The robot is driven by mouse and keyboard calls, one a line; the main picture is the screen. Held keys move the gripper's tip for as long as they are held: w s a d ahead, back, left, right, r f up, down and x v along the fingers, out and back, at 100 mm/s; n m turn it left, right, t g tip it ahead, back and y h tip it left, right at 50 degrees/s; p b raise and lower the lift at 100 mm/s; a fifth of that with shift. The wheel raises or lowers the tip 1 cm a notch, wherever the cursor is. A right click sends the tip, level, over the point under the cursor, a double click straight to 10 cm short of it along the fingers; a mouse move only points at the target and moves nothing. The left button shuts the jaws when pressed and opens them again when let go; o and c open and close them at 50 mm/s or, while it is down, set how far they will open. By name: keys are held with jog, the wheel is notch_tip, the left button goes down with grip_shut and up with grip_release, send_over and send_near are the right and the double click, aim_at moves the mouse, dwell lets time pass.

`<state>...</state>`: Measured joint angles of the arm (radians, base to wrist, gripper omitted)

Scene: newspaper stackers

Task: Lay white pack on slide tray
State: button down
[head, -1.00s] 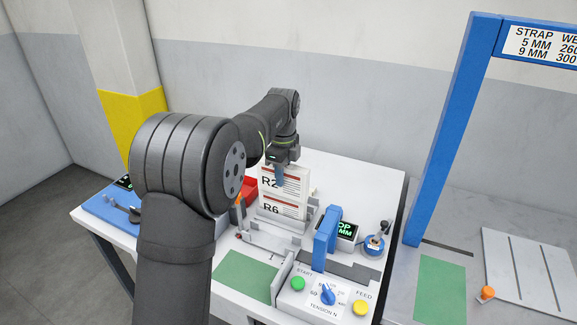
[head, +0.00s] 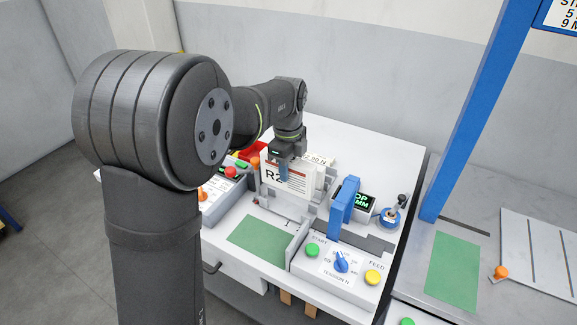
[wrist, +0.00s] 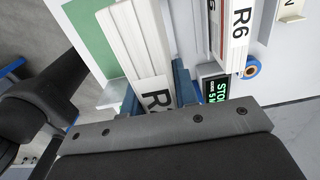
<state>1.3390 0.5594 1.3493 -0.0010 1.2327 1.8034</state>
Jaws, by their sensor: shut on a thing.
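A white pack marked R2 (head: 287,181), with a red stripe and dark text lines, stands upright among grey plates on the white bench. My gripper (head: 285,168) is shut on its upper edge with blue fingers. In the wrist view the same pack (wrist: 135,40) lies between the fingers (wrist: 155,95), and its label is partly cut off by my gripper body. A pale grooved tray (head: 540,240) with an orange knob lies at the far right. It may be the slide tray, and it holds nothing visible. Its right side is outside the picture.
A second white pack marked R6 (wrist: 232,35) shows in the wrist view. A blue clamp (head: 343,208) and a lit display (head: 360,198) stand close right of the held pack. A button panel (head: 340,262) is in front.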

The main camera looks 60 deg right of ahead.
aim_at(288, 189)
jog(key=shift+f, duration=3.9)
jog(key=shift+f, duration=0.55)
jog(key=c, duration=1)
grip_release()
jog(key=shift+c, duration=0.2)
notch_tip(288, 189, up, 17)
jog(key=shift+r, duration=0.2)
notch_tip(288, 189, down, 18)
jog(key=shift+r, duration=0.4)
